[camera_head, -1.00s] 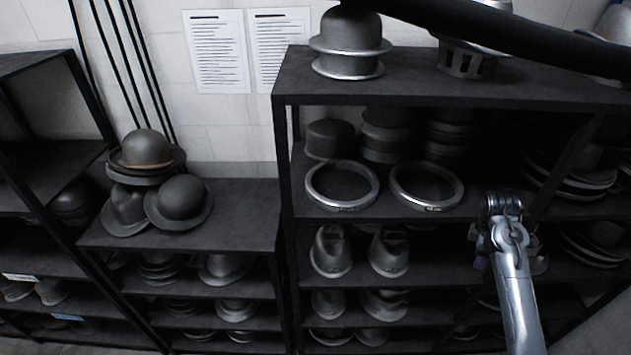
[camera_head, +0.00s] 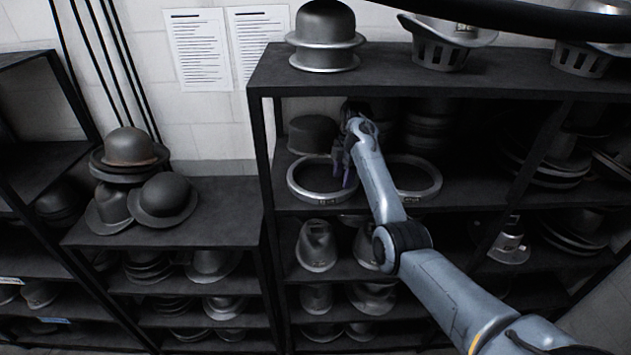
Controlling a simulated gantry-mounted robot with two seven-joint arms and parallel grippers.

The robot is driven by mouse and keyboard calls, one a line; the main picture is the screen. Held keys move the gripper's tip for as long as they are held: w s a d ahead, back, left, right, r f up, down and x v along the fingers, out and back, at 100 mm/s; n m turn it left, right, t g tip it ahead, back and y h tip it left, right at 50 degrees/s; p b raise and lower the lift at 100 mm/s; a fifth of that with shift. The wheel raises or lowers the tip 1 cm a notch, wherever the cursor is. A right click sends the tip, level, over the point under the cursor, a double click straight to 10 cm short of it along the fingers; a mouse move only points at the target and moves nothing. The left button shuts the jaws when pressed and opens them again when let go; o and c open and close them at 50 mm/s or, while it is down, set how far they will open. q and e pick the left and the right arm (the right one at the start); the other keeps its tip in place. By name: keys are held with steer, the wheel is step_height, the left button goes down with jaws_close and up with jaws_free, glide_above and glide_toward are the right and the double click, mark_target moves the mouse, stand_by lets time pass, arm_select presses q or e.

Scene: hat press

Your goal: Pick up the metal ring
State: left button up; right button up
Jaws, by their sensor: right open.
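Two metal rings lie side by side on the second shelf of the right rack. The left ring (camera_head: 309,193) shows most of its rim. The right ring (camera_head: 428,187) is partly hidden behind my right arm. My right gripper (camera_head: 346,172) is at the right side of the left ring, its dark purplish fingers pointing down by the ring's right rim. It is open; whether a finger touches the rim or is inside it I cannot tell. My left gripper is not in view.
The top shelf (camera_head: 390,78) lies just above the gripper, with hat moulds on it. A dark block (camera_head: 311,134) stands behind the left ring. More moulds (camera_head: 317,246) fill the shelf below. A lower rack (camera_head: 215,215) with hats stands to the left.

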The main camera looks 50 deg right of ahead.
mark_target(339, 193)
steer(key=shift+f, duration=0.5)
steer(key=f+p, duration=0.2)
steer(key=f, duration=0.1)
steer(key=shift+w+a+f+p, duration=0.25)
steer(key=shift+a+f+p, duration=0.1)
steer(key=shift+f+p, duration=0.05)
steer(key=shift+f, duration=0.5)
jaws_close()
steer(key=shift+r, duration=0.1)
